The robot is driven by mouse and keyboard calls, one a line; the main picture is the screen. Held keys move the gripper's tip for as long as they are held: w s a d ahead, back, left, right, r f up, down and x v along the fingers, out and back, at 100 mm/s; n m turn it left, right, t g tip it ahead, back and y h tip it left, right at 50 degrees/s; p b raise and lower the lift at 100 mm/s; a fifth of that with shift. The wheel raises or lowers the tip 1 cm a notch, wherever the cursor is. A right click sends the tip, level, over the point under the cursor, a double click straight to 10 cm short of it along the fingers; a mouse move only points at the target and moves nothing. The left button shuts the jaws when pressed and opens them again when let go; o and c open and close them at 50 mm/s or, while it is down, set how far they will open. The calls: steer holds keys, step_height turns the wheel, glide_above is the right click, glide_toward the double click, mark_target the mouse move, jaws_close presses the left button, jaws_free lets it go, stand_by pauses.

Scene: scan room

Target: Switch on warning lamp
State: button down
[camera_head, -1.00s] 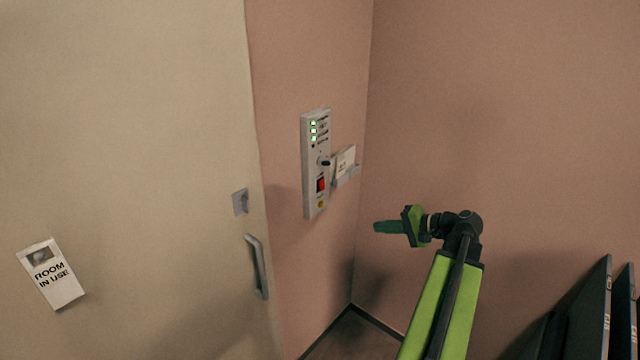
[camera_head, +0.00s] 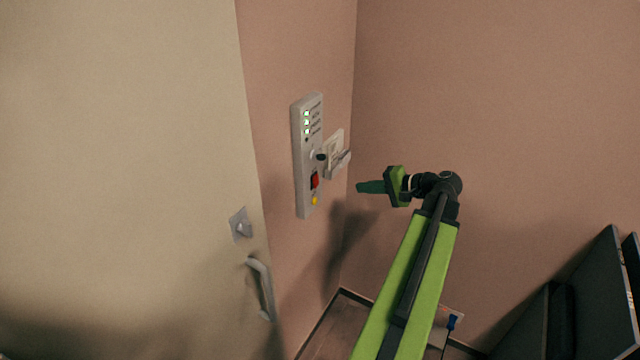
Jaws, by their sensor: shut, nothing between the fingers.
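A pale grey control panel (camera_head: 299,165) is fixed upright on the pink wall beside the door. Near its top are several small lights, some lit green. Below them is a dark knob (camera_head: 321,156), then a red switch (camera_head: 314,180) and a yellow button (camera_head: 314,201). Which control belongs to the warning lamp is too small to read. My gripper (camera_head: 360,187) is shut and empty. It points left towards the panel, at about the height of the red switch, and appears apart from it.
A beige door (camera_head: 120,150) with a lock plate (camera_head: 241,225) and a handle (camera_head: 262,287) fills the left. A small holder with cards (camera_head: 335,155) sits on the wall right of the panel. Dark upright panels (camera_head: 590,290) stand at lower right. A blue-topped item (camera_head: 452,321) is low behind my arm.

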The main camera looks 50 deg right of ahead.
steer(key=b, duration=0.4)
glide_toward(317, 185)
steer(key=w+f, duration=0.3)
steer(key=w, duration=0.1)
steer(key=shift+w+a, duration=0.6)
steer(key=shift+w, duration=0.25)
steer(key=shift+w+b, duration=0.1)
steer(key=shift+b, duration=0.45)
